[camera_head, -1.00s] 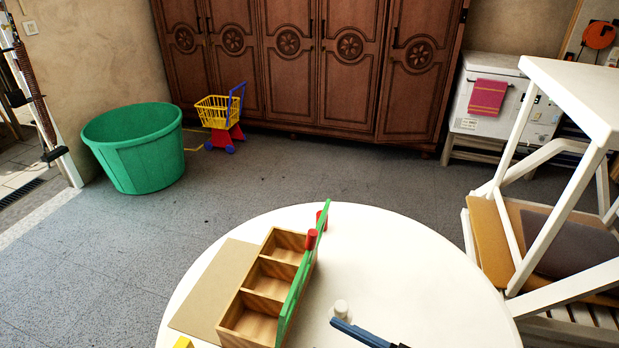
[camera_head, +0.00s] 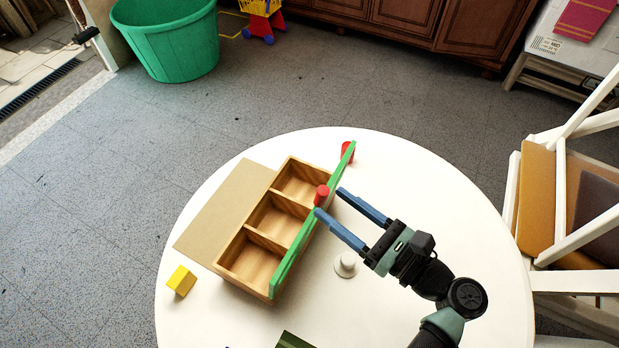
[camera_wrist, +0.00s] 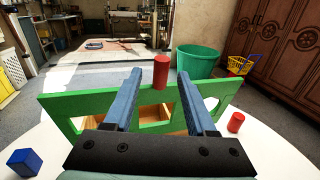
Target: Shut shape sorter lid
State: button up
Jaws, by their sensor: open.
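The shape sorter is a wooden box (camera_head: 232,283) with three open compartments on a round table. Its green lid (camera_head: 292,258) stands up, open, along the box's right side. In the wrist view the lid (camera_wrist: 72,104) spans the picture, with cut-out holes. A red cylinder (camera_head: 321,195) is at the lid's upper edge; in the wrist view it (camera_wrist: 161,72) shows between my fingers. My gripper (camera_head: 327,200) is open on the right side of the lid, its blue fingertips close to the lid's edge. I cannot tell whether they touch it.
The white table (camera_head: 440,190) is mostly clear on the right. Another red cylinder (camera_head: 347,152) stands behind the lid's far end. A whitish round piece (camera_head: 345,264) is below my gripper. A yellow block (camera_head: 181,280) lies left of the box. A blue cube (camera_wrist: 22,162) shows in the wrist view.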

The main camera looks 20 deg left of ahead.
jog(key=x, duration=0.7)
jog(key=shift+w+a, duration=0.1)
grip_shut()
dwell(1.2)
